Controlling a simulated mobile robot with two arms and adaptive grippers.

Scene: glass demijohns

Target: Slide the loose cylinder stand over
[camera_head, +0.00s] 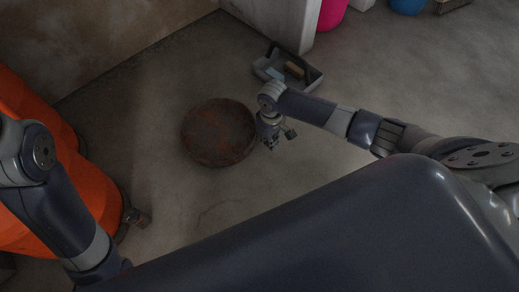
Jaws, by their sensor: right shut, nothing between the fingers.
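The cylinder stand (218,133) is a low round disc, dark with rusty red patches, lying flat on the concrete floor in the middle of the head view. My right gripper (280,142) is just to the right of the stand's edge, shut with nothing in it. I cannot tell whether it touches the stand. My left arm comes in at the left.
Large orange cylinders (88,190) stand at the left. A grey tray (310,80) with a handle and small items lies behind my right arm. A pink container (331,13), a blue one (407,5) and a brush (452,5) are at the top right. Floor left of the stand is bare.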

